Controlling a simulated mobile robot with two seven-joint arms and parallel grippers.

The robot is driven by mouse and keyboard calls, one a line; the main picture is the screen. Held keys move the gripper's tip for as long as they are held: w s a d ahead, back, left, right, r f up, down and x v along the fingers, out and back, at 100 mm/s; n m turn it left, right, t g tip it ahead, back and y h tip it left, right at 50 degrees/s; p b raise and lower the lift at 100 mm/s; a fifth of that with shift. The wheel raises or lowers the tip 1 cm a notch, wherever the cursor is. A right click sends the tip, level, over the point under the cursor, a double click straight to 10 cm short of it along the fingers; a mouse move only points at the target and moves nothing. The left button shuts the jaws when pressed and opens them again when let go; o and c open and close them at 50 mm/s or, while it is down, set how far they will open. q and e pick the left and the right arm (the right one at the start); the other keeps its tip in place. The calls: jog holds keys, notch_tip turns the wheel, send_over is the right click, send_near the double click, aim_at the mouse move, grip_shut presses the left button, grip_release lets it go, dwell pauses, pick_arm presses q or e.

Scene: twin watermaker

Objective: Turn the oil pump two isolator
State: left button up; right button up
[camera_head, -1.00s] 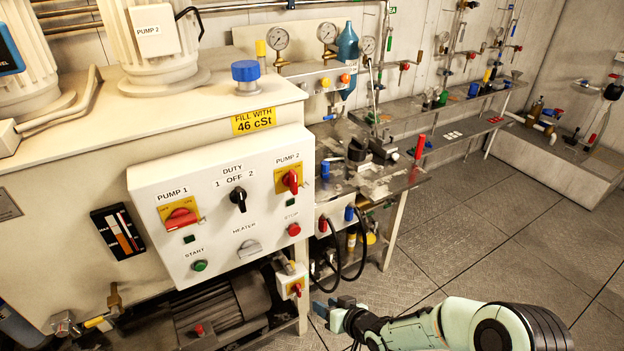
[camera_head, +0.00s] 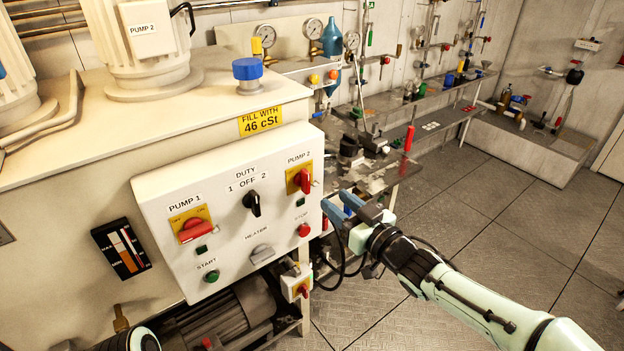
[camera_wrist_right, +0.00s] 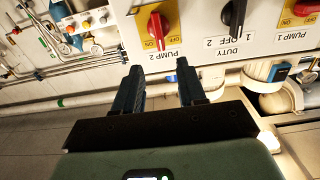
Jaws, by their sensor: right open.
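The pump 2 isolator (camera_head: 304,178) is a red rotary handle on a yellow plate, at the upper right of the white control panel. Its handle stands roughly upright. In the right wrist view, the isolator (camera_wrist_right: 156,26) appears upside down at the top, ahead of the fingers, with ON and OFF marks on its plate. My right gripper (camera_head: 337,203) is open and empty, just right of the panel and slightly below the isolator, not touching it. Its two dark fingers (camera_wrist_right: 158,66) are spread and point towards the panel.
A cluttered workbench (camera_head: 405,165) stands behind my right gripper. The floor to the right is clear.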

aim_at(309, 179)
jog(key=p+x, duration=0.1)
jog(key=x, duration=0.9)
jog(key=shift+w+a+p, duration=0.15)
jog(key=shift+p, duration=0.25)
pick_arm(q)
jog(key=shift+w+r, duration=0.25)
jog(key=shift+r, duration=0.3)
jog(key=shift+w+r, duration=0.25)
jog(key=shift+r, duration=0.25)
pick_arm(e)
grip_shut()
